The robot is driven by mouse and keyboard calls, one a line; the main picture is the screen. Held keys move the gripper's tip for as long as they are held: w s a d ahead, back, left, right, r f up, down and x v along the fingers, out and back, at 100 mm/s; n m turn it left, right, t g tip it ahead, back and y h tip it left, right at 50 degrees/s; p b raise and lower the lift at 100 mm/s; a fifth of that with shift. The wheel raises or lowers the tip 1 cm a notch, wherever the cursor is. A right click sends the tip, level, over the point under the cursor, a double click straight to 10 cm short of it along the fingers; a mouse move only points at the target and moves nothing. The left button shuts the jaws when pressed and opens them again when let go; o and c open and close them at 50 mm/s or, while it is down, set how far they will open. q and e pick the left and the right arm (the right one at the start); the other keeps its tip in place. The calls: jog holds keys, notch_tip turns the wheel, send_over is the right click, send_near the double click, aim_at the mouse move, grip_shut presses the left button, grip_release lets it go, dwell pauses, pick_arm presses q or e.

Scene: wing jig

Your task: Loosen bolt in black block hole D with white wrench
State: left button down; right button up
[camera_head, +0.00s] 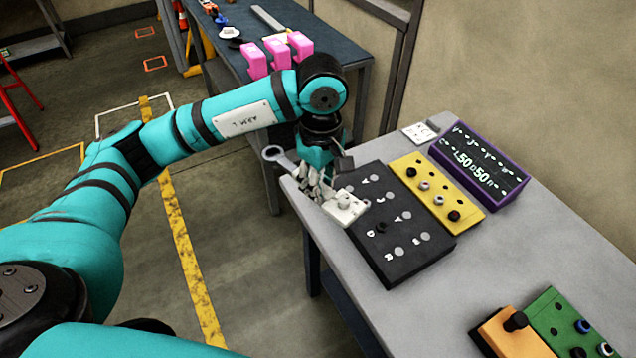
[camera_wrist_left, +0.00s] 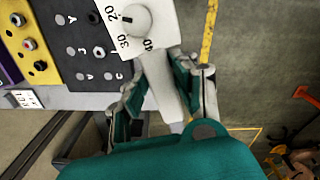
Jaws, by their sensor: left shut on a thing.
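The black block (camera_head: 400,255) lies on the grey table, with several round bolt heads or holes and white letters. A dark round spot (camera_head: 380,227) shows beside what looks like the letter D; I cannot tell whether it is a bolt or an empty hole. My left gripper (camera_head: 318,180) is shut on the white wrench (camera_head: 345,208). In the left wrist view the wrench handle (camera_wrist_left: 163,82) lies between the fingers (camera_wrist_left: 165,92). My right gripper is out of view.
A yellow block (camera_head: 436,190) with bolts and a purple display box (camera_head: 480,170) stand beyond the black block. Orange (camera_head: 513,335) and green (camera_head: 565,322) blocks sit at the lower right. Bare table (camera_head: 530,240) lies between. Pink parts (camera_head: 278,52) stand on a blue bench.

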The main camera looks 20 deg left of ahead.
pick_arm(q)
jog(key=shift+w+a+f+m+p, duration=0.1)
jog(key=shift+w+f+m+p, duration=0.8)
jog(key=shift+f+m, duration=2.8)
jog(key=shift+w+a+f+m+p, duration=0.1)
jog(key=shift+w+f+m+p, duration=0.85)
jog(key=shift+m, duration=5.1)
jog(key=shift+w+f+m+p, duration=0.8)
jog(key=shift+f+m, duration=2)
jog(key=shift+m, duration=2.05)
jog(key=shift+s, duration=0.2)
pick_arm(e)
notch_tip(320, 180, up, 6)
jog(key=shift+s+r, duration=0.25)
pick_arm(q)
jog(key=shift+r, duration=0.1)
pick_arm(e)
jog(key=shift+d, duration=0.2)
pick_arm(q)
jog(key=shift+s+a+p, duration=0.15)
jog(key=shift+a+p, duration=0.2)
jog(key=shift+p, duration=0.1)
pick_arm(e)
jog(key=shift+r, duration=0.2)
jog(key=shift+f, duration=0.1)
